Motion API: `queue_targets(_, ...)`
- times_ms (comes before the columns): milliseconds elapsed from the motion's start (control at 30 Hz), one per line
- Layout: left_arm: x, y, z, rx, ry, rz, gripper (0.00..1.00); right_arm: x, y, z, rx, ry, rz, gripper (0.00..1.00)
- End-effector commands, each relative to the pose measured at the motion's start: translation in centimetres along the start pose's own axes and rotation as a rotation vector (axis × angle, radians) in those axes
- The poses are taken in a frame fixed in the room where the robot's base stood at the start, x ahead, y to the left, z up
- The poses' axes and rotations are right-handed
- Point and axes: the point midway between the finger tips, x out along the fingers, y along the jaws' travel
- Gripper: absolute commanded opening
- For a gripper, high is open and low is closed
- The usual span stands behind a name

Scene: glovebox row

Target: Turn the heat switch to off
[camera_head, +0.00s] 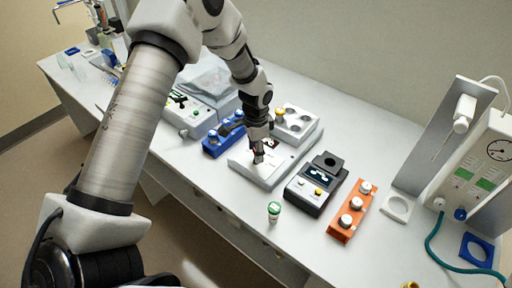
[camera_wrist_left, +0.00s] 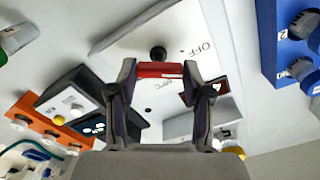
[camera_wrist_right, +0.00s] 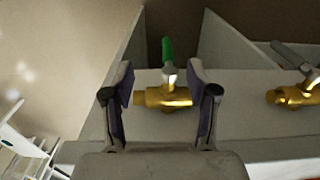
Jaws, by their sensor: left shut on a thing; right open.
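The heat switch is a red lever (camera_wrist_left: 160,70) on a white flat-topped device (camera_wrist_left: 150,30). The word OFF is printed on that face, to the right of the lever in the left wrist view. A black round knob (camera_wrist_left: 158,53) sits close to the lever. My left gripper (camera_wrist_left: 160,72) is shut on the red lever, one finger at each end of it. In the head view my left gripper (camera_head: 258,154) is down at the white device (camera_head: 252,174) and hides most of the lever. My right gripper (camera_wrist_right: 160,92) is open and empty, away from the switch.
A blue block (camera_head: 213,147) is left of the device. A black-and-grey instrument (camera_head: 303,198) and an orange block (camera_head: 341,224) are to its right. A green-capped vial (camera_head: 274,208) stands near the front edge. A brass valve with a green handle (camera_wrist_right: 168,88) shows beyond my right fingers.

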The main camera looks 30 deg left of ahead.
Motion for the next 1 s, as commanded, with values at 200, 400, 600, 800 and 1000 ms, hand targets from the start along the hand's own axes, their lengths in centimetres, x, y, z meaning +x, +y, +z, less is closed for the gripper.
queue_targets(200,0.28,0.24,0.26,-0.117,-0.008,0.006,0.15,-0.34,0.00,0.00,0.000,0.000,0.000,0.58)
queue_targets(400,0.33,0.25,0.27,-0.172,-0.008,0.006,0.15,-0.45,0.00,0.00,0.000,0.000,0.000,0.58)
queue_targets(600,0.34,0.25,0.27,-0.187,-0.008,0.006,0.15,-0.46,0.00,0.00,0.000,0.000,0.000,0.58)
queue_targets(800,0.33,0.24,0.26,-0.187,-0.007,0.006,0.15,-0.46,0.00,0.00,0.000,0.000,0.000,0.58)
queue_targets(1000,0.25,0.18,0.20,-0.186,-0.005,0.004,0.75,-0.47,0.00,0.00,0.000,0.000,0.000,0.58)
